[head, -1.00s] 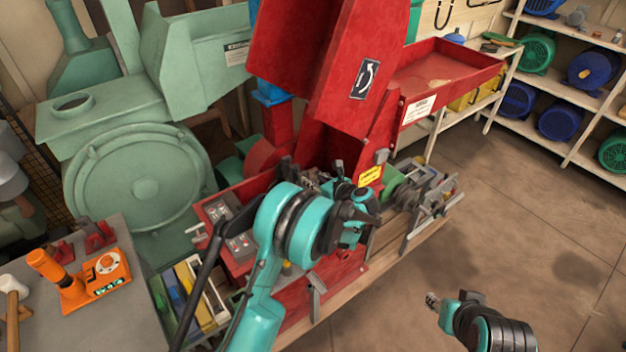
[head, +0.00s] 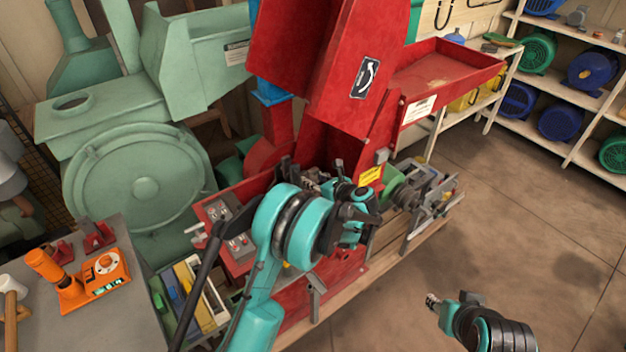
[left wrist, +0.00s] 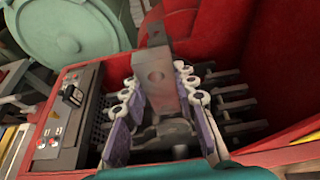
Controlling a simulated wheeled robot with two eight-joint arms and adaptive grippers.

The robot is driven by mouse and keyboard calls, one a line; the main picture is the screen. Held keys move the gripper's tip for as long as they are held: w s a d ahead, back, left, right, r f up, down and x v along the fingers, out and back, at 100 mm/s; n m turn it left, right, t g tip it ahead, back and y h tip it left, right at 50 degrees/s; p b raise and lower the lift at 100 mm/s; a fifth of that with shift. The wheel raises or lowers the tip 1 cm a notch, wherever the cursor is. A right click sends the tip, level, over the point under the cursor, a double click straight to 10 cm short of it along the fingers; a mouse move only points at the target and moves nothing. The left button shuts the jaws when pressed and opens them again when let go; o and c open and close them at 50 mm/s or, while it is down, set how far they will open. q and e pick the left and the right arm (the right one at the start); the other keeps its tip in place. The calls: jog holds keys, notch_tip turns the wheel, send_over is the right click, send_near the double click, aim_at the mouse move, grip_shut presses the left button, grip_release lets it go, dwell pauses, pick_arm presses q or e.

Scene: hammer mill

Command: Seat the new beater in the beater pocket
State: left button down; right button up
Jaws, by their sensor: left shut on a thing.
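The new beater (left wrist: 157,78) is a flat grey metal plate with a round hole, standing upright in the left wrist view. My left gripper (left wrist: 155,88) is shut on it, with a purple-padded finger on each side. The beater's lower end is over or in the open red mill housing, and I cannot tell whether it touches the pocket. Several grey rotor bars (left wrist: 232,100) show to its right. In the head view my left gripper (head: 345,210) is over the housing, and its own wrist hides the beater. My right gripper (head: 450,302) is low at the right, away from the mill.
The raised red cover (head: 335,70) stands behind the opening, and red housing walls surround it. A control panel (left wrist: 68,115) is at the left. A grey bench (head: 95,325) holds an orange tool (head: 85,280). The floor at the right is clear.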

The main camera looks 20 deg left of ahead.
pick_arm(q)
jog(key=shift+f, duration=0.1)
jog(key=shift+f+b, duration=0.3)
jog(key=shift+f, duration=0.05)
jog(key=shift+f+b, duration=0.4)
jog(key=shift+f, duration=0.2)
jog(key=shift+f, duration=1.8)
jog(key=c, duration=1.1)
grip_release()
jog(key=shift+f, duration=0.1)
jog(key=shift+d, duration=0.1)
jog(key=v, duration=1.2)
